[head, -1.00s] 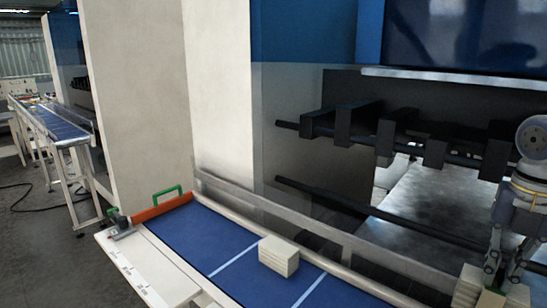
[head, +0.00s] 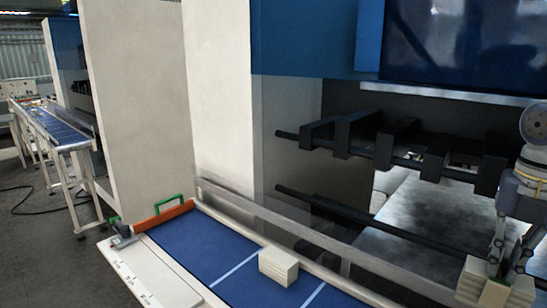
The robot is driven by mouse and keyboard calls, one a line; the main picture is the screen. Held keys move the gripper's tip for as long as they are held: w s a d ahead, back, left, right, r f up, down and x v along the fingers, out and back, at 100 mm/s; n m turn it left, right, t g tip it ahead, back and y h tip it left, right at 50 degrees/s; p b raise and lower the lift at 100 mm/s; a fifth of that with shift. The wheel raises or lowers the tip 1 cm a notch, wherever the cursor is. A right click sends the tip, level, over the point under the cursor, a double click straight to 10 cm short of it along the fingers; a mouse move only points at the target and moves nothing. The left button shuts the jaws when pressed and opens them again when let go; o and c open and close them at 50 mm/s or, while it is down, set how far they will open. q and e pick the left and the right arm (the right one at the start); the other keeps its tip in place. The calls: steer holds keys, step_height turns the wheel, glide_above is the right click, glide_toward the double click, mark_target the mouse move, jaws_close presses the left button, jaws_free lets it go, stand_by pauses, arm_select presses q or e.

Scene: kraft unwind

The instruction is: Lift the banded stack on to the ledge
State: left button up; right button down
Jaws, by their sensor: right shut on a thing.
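My right gripper (head: 507,262) is at the right edge of the view, pointing down. It is shut on a pale cream stack (head: 472,280), whose lower part is cut off by the bottom of the picture. The band on it cannot be made out clearly. Another pale cream stack (head: 278,266) sits on the blue belt (head: 205,243), left of the gripper and apart from it. Which surface is the ledge I cannot tell for sure; a white strip with ruler marks (head: 165,283) runs along the belt's near side. My left gripper is not in view.
A metal rail (head: 300,236) runs along the belt's far side. An orange bar (head: 163,217) with a green handle (head: 169,200) closes the belt's far end. Black bars with blocks (head: 378,137) hang in the machine opening. The belt's far half is clear.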

mark_target(499, 277)
steer(key=shift+r+p, duration=0.85)
steer(key=shift+r, duration=0.65)
steer(key=shift+s+a+f+b, duration=0.2)
steer(key=shift+s+a+b, duration=0.3)
steer(key=shift+s+b, duration=0.15)
steer(key=s+a+b, duration=0.4)
steer(key=s+a, duration=0.2)
steer(key=s, duration=0.2)
steer(key=shift+a+r+b, duration=0.15)
steer(key=shift+a+b, duration=0.15)
steer(key=shift+a, duration=0.1)
